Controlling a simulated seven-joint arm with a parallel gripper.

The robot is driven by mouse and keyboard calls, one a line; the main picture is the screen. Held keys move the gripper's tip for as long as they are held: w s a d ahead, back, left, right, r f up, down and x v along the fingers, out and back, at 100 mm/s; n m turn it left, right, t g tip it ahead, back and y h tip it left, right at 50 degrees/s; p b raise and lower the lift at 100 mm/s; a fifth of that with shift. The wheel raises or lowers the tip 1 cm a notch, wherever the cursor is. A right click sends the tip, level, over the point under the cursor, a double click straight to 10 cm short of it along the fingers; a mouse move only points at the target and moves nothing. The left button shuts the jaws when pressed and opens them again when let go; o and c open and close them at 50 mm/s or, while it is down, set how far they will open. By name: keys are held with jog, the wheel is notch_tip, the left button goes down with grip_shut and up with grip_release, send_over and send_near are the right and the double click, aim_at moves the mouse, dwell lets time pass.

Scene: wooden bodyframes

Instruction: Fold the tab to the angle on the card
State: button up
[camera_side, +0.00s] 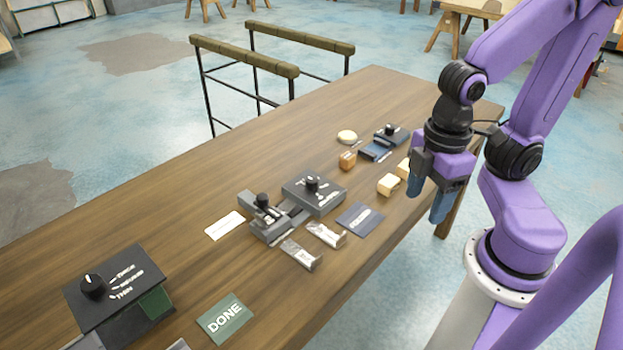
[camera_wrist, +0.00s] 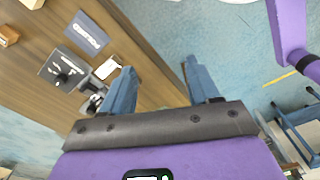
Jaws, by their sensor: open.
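My gripper (camera_side: 428,204) is open and empty, above the table's right edge and away from the parts; its two blue fingers also show in the wrist view (camera_wrist: 160,66). A white card (camera_side: 225,225) lies flat left of a grey clamp-like fixture (camera_side: 268,220) with a black knob; its print is unreadable. Two small pieces with silvery, shiny parts, a nearer one (camera_side: 300,253) and a farther one (camera_side: 326,235), lie in front of the fixture. I cannot tell which part is the tab or its angle. A dark box with a knob (camera_side: 318,195) adjoins the fixture.
A dark blue labelled mat (camera_side: 360,218) lies right of the pieces. Wooden blocks (camera_side: 388,184) and a dark device (camera_side: 376,151) stand farther right. A green DONE mat (camera_side: 225,318) and a black dial box (camera_side: 120,292) are at the near left. Bare table lies between.

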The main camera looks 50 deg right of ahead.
jog(key=w+a+r, duration=0.1)
jog(key=w+a, duration=0.1)
jog(key=w, duration=0.6)
jog(key=n, duration=0.2)
send_over(312, 179)
notch_tip(312, 179, down, 2)
jog(key=f, duration=0.1)
notch_tip(312, 179, down, 16)
jog(key=shift+a, duration=0.15)
jog(key=c, duration=1)
